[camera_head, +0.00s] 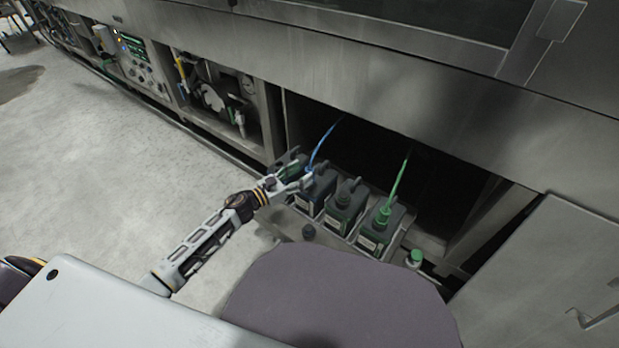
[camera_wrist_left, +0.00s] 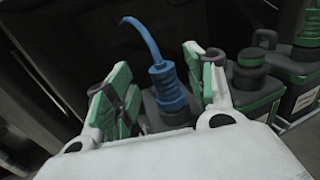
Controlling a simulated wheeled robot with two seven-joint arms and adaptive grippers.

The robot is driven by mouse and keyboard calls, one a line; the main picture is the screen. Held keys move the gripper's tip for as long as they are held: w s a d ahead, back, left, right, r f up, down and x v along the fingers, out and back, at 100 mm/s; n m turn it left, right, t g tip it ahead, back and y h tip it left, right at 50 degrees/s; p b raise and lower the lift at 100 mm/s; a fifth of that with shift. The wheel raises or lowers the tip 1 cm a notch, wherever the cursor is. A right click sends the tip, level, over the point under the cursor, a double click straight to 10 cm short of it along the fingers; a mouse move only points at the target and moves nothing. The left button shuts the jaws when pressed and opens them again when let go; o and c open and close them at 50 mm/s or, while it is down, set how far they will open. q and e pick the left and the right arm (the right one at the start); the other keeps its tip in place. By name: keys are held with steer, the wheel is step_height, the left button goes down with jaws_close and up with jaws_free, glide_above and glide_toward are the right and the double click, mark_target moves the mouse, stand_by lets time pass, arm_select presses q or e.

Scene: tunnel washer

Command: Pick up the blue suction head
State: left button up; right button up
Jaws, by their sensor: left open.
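The blue suction head (camera_wrist_left: 168,85) stands upright in the top of a dark canister, with a blue hose curving up from it in the left wrist view. In the head view its blue hose (camera_head: 320,147) rises behind my left gripper (camera_head: 297,178), which partly hides the head. My left gripper also shows in the left wrist view (camera_wrist_left: 160,95), open, with its green-padded fingers on either side of the blue head. I cannot tell whether the pads touch it. My right gripper is not in view.
Several dark canisters stand on a metal tray (camera_head: 292,222) in the machine's opening. The middle canister (camera_head: 345,207) has a dark cap. The right canister (camera_head: 378,229) holds a green suction head (camera_head: 383,212) with a green hose.

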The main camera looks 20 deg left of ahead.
mark_target(306, 172)
arm_select(q)
steer(key=shift+f+b+x, duration=0.2)
steer(key=shift+b+x, duration=0.2)
steer(key=shift+x, duration=1.7)
steer(key=shift+r, duration=0.1)
jaws_close()
